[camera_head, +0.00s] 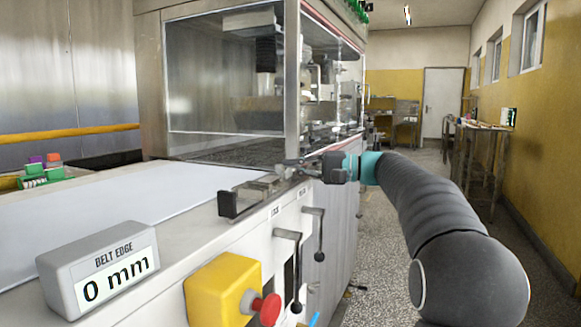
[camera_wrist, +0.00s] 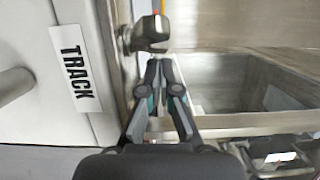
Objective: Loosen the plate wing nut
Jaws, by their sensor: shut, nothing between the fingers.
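My gripper (camera_wrist: 159,66) is shut and empty in the wrist view, its fingertips pointing up the picture. Just beyond the tips is a rounded metal piece (camera_wrist: 150,34) with a small red tip above it, likely the wing nut; I cannot tell whether the fingers touch it. It sits by the corner of a metal frame. In the head view my gripper (camera_head: 291,165) is at the machine's front edge, beside the end of a metal plate (camera_head: 262,188) with a dark block at its near end. The nut is too small to make out there.
A "TRACK" label (camera_wrist: 75,68) is on the white panel. Levers (camera_head: 318,235) and a yellow box with a red button (camera_head: 222,290) stick out from the machine front. A display (camera_head: 100,270) reads "BELT EDGE 0 mm". Glass guarding (camera_head: 225,80) rises behind; the aisle at right is open.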

